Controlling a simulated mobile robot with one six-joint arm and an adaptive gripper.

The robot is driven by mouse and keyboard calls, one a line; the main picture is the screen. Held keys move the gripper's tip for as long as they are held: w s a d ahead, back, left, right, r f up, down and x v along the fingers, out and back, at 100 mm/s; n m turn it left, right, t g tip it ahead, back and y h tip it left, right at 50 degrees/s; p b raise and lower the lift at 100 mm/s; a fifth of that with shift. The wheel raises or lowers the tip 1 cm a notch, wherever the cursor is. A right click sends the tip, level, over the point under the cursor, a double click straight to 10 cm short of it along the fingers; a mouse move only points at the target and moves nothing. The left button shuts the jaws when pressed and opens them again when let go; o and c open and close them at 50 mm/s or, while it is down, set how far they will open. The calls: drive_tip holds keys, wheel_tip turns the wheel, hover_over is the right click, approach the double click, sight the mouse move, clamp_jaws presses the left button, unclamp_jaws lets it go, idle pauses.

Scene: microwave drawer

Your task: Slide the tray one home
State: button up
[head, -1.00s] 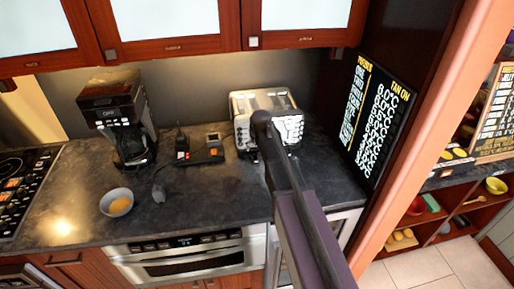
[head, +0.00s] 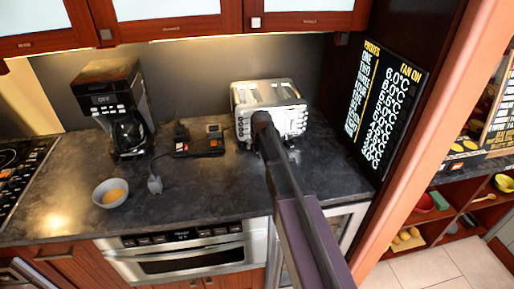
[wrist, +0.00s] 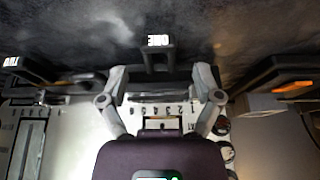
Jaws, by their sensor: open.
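A dark tray part with a small white label reading ONE (wrist: 158,41) shows at the top middle of the wrist view. Its dark body (wrist: 150,76) lies between my fingers; I cannot tell whether they touch it. My gripper (wrist: 160,82) is open, with one grey finger on each side. A pale panel with a row of numbers (wrist: 165,110) is just below. In the head view my arm reaches to the front of a silver toaster-like appliance (head: 268,95) on the dark counter. The arm hides the tray and the fingers there.
A part labelled TWO (wrist: 10,62) is at the left of the wrist view, and a dark part with an orange strip (wrist: 292,88) at the right. A coffee maker (head: 118,105), a bowl (head: 110,193) and a dark board of temperatures (head: 383,100) stand around.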

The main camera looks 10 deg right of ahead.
drive_tip(key=shift+w+f+b, duration=0.15)
drive_tip(key=shift+f+b, duration=0.15)
drive_tip(key=shift+f, duration=0.15)
clamp_jaws()
